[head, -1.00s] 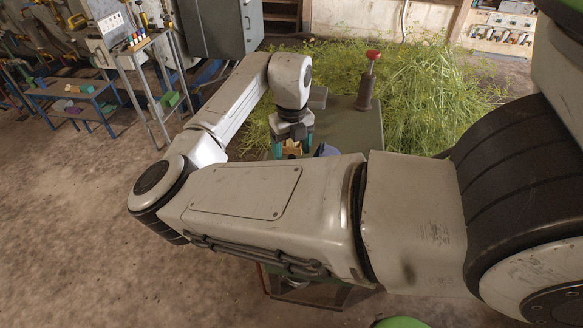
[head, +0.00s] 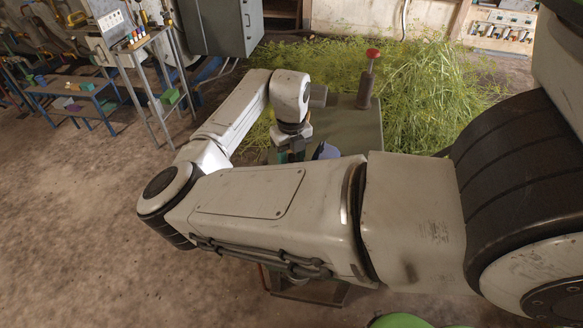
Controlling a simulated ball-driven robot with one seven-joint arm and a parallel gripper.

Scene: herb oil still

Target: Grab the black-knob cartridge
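My gripper (head: 291,149) hangs down over the near left part of the grey-green table (head: 345,128). My own forearm hides the lower fingers, so I cannot see whether they are open or hold anything. A blue-violet rounded thing (head: 327,151) shows just right of the gripper, partly hidden. I cannot make out a black-knob cartridge for certain; it may be hidden behind my arm. Small colored knobs (head: 137,38) stand in a row on a stand at the upper left, too small to tell apart.
A dark cylinder with a red knob (head: 371,55) stands upright at the table's back. Green herb stalks (head: 430,85) heap behind and right of the table. Blue shelves (head: 75,88), the metal stand (head: 160,95) and a grey cabinet (head: 222,30) stand left. The left floor is clear.

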